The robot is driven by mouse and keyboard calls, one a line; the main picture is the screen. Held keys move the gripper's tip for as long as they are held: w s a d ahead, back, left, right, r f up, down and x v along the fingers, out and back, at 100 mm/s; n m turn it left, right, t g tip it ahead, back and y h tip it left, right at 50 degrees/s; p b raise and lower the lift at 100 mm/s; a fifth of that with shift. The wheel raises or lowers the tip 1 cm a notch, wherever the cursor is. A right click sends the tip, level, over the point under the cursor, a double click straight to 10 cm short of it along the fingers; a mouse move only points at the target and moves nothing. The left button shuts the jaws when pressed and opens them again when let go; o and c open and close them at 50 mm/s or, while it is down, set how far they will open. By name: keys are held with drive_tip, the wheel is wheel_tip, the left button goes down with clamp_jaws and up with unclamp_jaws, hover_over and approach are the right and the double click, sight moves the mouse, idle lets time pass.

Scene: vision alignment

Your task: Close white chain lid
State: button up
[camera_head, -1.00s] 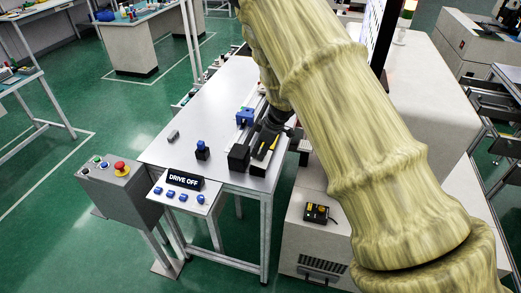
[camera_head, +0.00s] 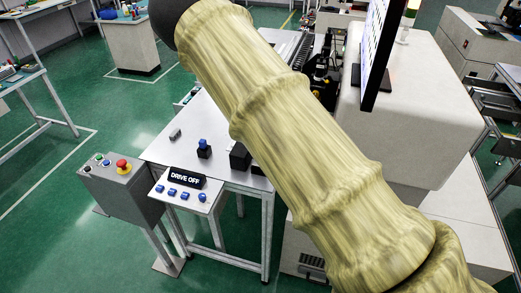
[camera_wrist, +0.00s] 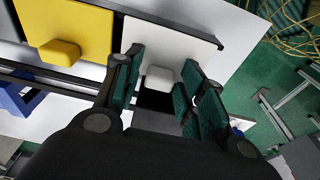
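In the wrist view a white lid (camera_wrist: 165,42) with a dark far edge lies ahead of my gripper (camera_wrist: 160,92). A white knob (camera_wrist: 160,77) stands out from its near part. My gripper is open, with one green-padded finger on each side of the knob. Whether either pad touches the knob is unclear. A dark gap shows below the knob between the fingers. A yellow lid (camera_wrist: 70,25) with its own yellow knob is at the left. In the head view my arm hides much of the worktable, and I cannot make out the lids.
A blue part (camera_wrist: 15,100) sits near a dark rail at left in the wrist view. In the head view, a large monitor (camera_head: 383,50) stands right of my arm. A sign reading DRIVE OFF (camera_head: 187,179) and a grey box with a red button (camera_head: 122,165) are front left.

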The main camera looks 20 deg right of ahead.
drive_tip(key=shift+a, duration=0.15)
drive_tip(key=shift+d+r+y, duration=0.1)
drive_tip(key=shift+d+y, duration=0.1)
drive_tip(key=shift+y, duration=0.1)
drive_tip(key=shift+s+d+r+t+y, duration=0.1)
drive_tip(key=shift+s+r+t+y, duration=0.1)
drive_tip(key=shift+t+y, duration=0.25)
drive_tip(key=shift+s+d+r+t+y, duration=0.1)
drive_tip(key=shift+r+t+y, duration=0.1)
drive_tip(key=shift+t+y, duration=0.2)
